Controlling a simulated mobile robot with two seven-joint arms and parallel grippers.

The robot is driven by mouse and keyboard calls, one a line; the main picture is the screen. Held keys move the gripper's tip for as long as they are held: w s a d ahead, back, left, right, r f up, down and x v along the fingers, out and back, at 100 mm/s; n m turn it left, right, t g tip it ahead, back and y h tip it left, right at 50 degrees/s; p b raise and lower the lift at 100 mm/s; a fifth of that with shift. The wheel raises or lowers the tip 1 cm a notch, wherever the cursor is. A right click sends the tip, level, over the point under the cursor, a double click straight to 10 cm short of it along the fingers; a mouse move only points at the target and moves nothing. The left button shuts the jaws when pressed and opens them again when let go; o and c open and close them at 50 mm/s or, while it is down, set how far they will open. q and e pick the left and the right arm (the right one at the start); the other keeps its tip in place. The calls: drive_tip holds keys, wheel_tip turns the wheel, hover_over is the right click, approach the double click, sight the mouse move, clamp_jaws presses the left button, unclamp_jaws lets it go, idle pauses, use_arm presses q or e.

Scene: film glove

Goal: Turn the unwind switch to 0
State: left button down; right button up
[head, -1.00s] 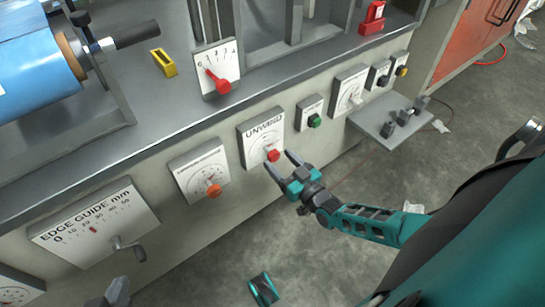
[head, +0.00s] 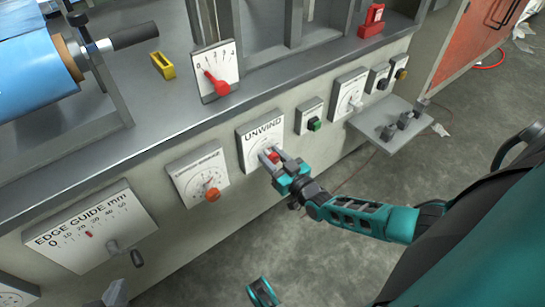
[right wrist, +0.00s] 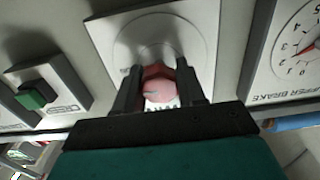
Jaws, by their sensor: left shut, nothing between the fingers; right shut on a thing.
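The unwind switch has a white panel (head: 248,138) marked UNWIND on the machine's front, with a red knob (head: 272,158). My right gripper (head: 272,158) reaches it from the lower right and is shut on the knob. In the right wrist view the two dark fingers (right wrist: 160,88) stand on either side of the red knob (right wrist: 158,92), with the round dial behind. The fingers hide part of the dial, so I cannot tell which mark the knob points to.
An orange-knobbed dial (head: 211,194) is left of the switch; a green button (head: 314,125) is right. Further right, a small shelf (head: 385,130) juts out. The edge guide panel (head: 90,225) has a crank. The floor (head: 330,240) in front is mostly clear.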

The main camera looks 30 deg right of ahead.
drive_tip(key=c, duration=0.4)
use_arm(q)
drive_tip(key=shift+r, duration=0.15)
use_arm(e)
drive_tip(key=shift+n, duration=0.4)
drive_tip(key=n+p, duration=0.1)
drive_tip(key=n, duration=0.1)
drive_tip(key=shift+n, duration=0.4)
drive_tip(key=n, duration=0.3)
drive_tip(key=shift+n+p, duration=0.3)
drive_tip(key=shift+n, duration=0.9)
drive_tip(key=n, duration=0.4)
drive_tip(key=shift+a+f+n, duration=0.1)
drive_tip(key=shift+n, duration=0.2)
use_arm(q)
drive_tip(key=shift+s+a+r+b, duration=0.1)
drive_tip(key=shift+a+r+b, duration=0.05)
drive_tip(key=shift+b, duration=0.15)
use_arm(e)
drive_tip(key=n, duration=0.4)
drive_tip(key=shift+n, duration=0.3)
